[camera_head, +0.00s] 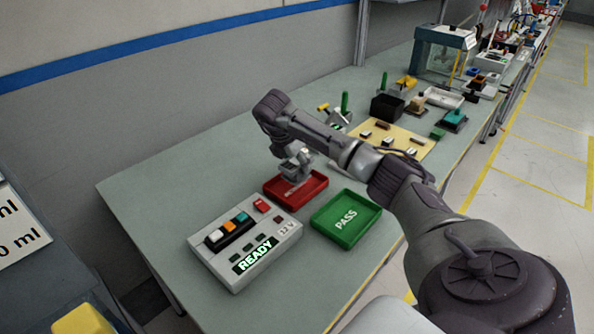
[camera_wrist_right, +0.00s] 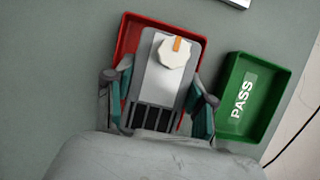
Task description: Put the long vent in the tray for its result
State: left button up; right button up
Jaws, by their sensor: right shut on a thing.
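The long vent (camera_wrist_right: 153,88) is a grey plate with dark slats at one end and a white knob with an orange mark. My right gripper (camera_wrist_right: 158,108) is shut on it, one finger on each long side. In the wrist view it lies over the red tray (camera_wrist_right: 129,38) and hides most of its floor; I cannot tell if it touches the tray. In the head view my right gripper (camera_head: 296,170) is over the red tray (camera_head: 322,190). The green tray (camera_head: 345,237) marked PASS is empty, and it also shows in the wrist view (camera_wrist_right: 262,122). My left gripper is out of view.
A grey tester (camera_head: 235,268) with a READY display and coloured blocks stands left of the trays. A yellow board (camera_head: 405,148) with small parts lies behind my right arm. Black bins and other parts stand farther back. The table's left end is clear.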

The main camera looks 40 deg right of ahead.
notch_tip(320, 180, down, 3)
jog(key=shift+a+f+p, duration=0.1)
jog(key=shift+f+p, duration=0.05)
jog(key=shift+p, duration=0.45)
jog(key=shift+f, duration=0.45)
jog(key=o, duration=1.4)
jog(key=shift+r, duration=0.1)
jog(key=b+v, duration=0.2)
jog(key=v, duration=1)
